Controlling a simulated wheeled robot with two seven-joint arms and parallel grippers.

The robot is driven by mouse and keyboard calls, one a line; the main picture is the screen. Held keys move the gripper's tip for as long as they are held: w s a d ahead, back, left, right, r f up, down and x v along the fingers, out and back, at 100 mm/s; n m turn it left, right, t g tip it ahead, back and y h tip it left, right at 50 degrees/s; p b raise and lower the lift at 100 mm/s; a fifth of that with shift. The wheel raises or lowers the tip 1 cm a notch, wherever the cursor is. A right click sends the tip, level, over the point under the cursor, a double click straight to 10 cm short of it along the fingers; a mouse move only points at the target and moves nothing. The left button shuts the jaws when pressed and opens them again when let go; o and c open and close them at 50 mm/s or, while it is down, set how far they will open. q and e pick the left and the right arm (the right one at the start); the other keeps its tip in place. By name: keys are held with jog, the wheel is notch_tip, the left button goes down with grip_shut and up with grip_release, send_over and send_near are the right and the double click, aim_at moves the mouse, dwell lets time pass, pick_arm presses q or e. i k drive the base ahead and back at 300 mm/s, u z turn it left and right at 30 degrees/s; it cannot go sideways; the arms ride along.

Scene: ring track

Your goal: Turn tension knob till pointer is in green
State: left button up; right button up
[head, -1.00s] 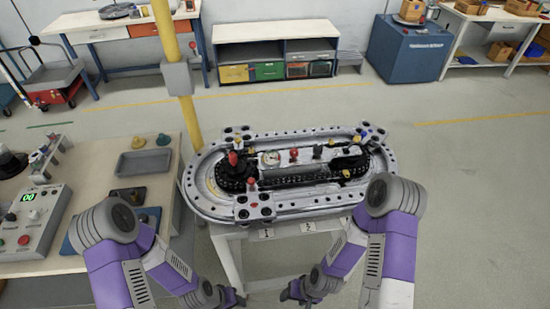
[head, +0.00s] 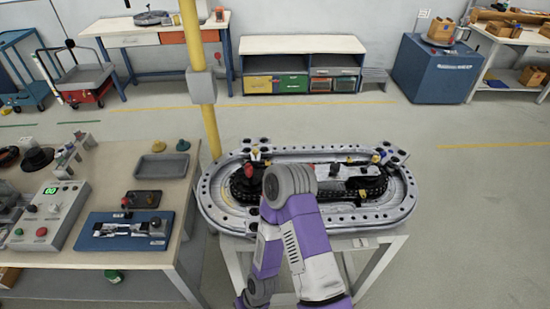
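The ring track (head: 403,207) is a grey oval with dark holes along its rim, on a light stand. A red knob (head: 249,171) stands on a black base at the left part of its inner bed. I cannot tell which one is the tension knob. The pale dial seen earlier is hidden behind my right arm, so its pointer cannot be read. My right arm crosses in front of the track. My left gripper is out of view.
A yellow post (head: 197,75) stands behind the track's left end. The wooden table (head: 100,210) at left holds a grey tray (head: 162,166), a blue fixture (head: 122,231) and a control box (head: 48,217) with a green display. Open floor lies right of the track.

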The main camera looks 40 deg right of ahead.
aim_at(335, 166)
jog(key=u, duration=1.05)
jog(key=k, duration=1.3)
jog(key=z, duration=1.65)
jog(key=i, duration=0.1)
